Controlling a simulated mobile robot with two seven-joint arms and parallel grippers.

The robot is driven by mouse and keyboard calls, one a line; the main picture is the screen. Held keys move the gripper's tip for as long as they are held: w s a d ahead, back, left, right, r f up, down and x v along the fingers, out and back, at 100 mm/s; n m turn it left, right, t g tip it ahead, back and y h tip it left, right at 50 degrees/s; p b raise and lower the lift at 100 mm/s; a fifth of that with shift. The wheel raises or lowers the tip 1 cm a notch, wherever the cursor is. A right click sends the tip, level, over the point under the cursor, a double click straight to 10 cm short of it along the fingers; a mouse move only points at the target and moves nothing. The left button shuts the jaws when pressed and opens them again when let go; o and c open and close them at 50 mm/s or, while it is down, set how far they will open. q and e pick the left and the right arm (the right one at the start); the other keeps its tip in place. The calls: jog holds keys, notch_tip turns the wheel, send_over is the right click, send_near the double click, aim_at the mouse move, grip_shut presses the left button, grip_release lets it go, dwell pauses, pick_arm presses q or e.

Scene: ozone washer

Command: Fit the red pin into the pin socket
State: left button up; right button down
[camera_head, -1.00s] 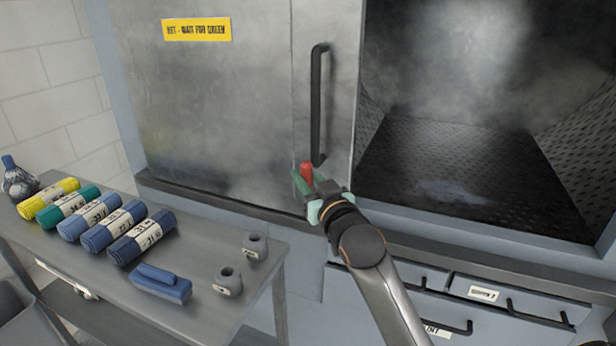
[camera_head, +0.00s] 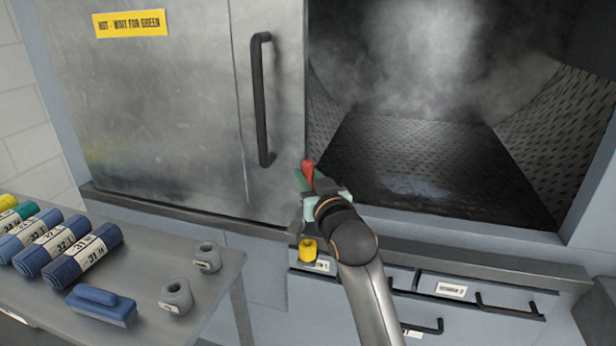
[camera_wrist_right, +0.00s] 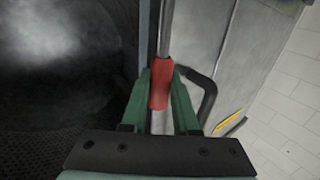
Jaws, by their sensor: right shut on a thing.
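The red pin (camera_head: 307,172) is held upright in my right gripper (camera_head: 307,184), in front of the washer by the edge of its sliding door. In the wrist view, the green fingers of my right gripper (camera_wrist_right: 160,92) close on both sides of the pin's red grip (camera_wrist_right: 160,85), and a grey metal shaft runs on beyond it. A yellow ring-like fitting (camera_head: 308,249) sits on the washer front just below the gripper, apart from the pin. It may be the pin socket; I cannot tell for sure. My left gripper is not in view.
The washer door (camera_head: 170,110) with a black handle (camera_head: 261,100) stands left of the open, steamy chamber (camera_head: 420,160). Labelled drawers (camera_head: 450,290) lie below. A grey table (camera_head: 225,275) at left holds rolled cloths (camera_head: 85,255), a blue block (camera_head: 100,304) and two grey holed fittings (camera_head: 176,296).

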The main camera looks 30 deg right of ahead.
jog(key=shift+r+p, duration=0.1)
jog(key=shift+p, duration=0.35)
notch_tip(320, 180, down, 4)
jog(key=shift+r+b, duration=0.15)
jog(key=shift+b, duration=1.1)
jog(key=shift+f+b, duration=0.5)
jog(key=shift+f, duration=0.65)
pick_arm(q)
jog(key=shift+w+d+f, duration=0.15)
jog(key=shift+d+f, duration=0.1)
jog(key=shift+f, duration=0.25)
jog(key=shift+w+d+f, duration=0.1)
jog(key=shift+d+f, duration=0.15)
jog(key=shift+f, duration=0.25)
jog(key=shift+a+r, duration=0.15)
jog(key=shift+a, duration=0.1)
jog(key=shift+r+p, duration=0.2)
jog(key=shift+p, duration=0.15)
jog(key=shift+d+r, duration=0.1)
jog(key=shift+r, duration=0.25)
